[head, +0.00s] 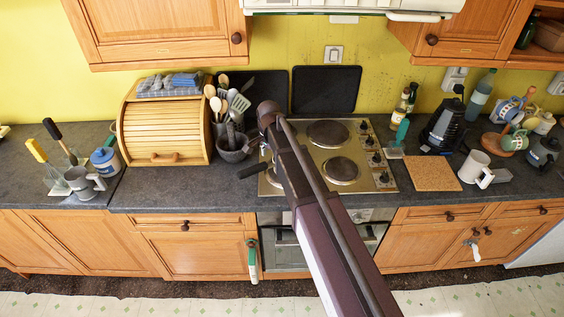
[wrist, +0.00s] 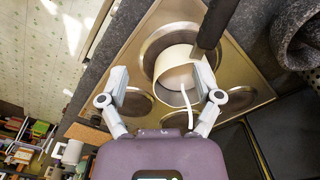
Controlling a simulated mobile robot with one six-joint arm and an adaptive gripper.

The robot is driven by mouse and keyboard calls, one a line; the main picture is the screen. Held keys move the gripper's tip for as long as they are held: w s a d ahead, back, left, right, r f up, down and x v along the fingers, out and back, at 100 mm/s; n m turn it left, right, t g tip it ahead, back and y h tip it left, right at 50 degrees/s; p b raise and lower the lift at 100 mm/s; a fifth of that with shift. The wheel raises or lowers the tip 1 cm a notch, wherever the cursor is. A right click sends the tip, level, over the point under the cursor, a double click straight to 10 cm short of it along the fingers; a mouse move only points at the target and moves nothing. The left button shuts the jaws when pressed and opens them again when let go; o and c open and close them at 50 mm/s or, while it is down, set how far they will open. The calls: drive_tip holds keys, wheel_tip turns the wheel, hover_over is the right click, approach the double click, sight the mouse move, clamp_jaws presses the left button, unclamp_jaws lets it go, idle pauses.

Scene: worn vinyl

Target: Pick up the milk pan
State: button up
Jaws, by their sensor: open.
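The milk pan (wrist: 176,66) is a pale, cream-coloured pan on the hob in the wrist view. Its dark handle (wrist: 214,24) points to the upper right. In the head view only the black handle (head: 252,171) shows, jutting left of the hob; my arm hides the pan's body. My gripper (wrist: 162,78) is open and empty in the wrist view, above the hob. Its right finger overlaps the pan's near right side in the picture, and its left finger is apart on the left. I cannot tell whether either touches the pan. The head view does not show the gripper.
The brass-coloured hob (head: 375,181) has several dark plates. A grey mortar (head: 233,149) stands left of it, beside a utensil pot and a wooden bread bin (head: 165,133). Dark boards (head: 325,89) lean behind. A cork mat (head: 431,173), kettle (head: 443,125) and white mug (head: 475,170) stand right.

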sight(254, 167)
drive_tip(key=w+a+r+m+p, duration=0.1)
drive_tip(key=w+a+r+m, duration=0.1)
drive_tip(key=a, duration=0.4)
drive_tip(key=w+m, duration=0.1)
drive_tip(key=w, duration=0.1)
drive_tip(key=shift+w+a+r+p, duration=0.15)
drive_tip(key=shift+w+r+p, duration=0.15)
drive_tip(key=shift+w+p, duration=0.1)
drive_tip(key=shift+f, duration=0.1)
wheel_tip(254, 167, down, 8)
drive_tip(key=b, duration=0.8)
drive_tip(key=shift+f+b, duration=0.2)
drive_tip(key=shift+b, duration=0.15)
drive_tip(key=shift+f, duration=0.1)
drive_tip(key=f+b, duration=0.3)
drive_tip(key=shift+w+a+f+b, duration=0.1)
drive_tip(key=shift+w+f+b, duration=0.1)
drive_tip(key=shift+w+b, duration=0.1)
drive_tip(key=shift+f+b, duration=0.8)
drive_tip(key=shift+f, duration=0.05)
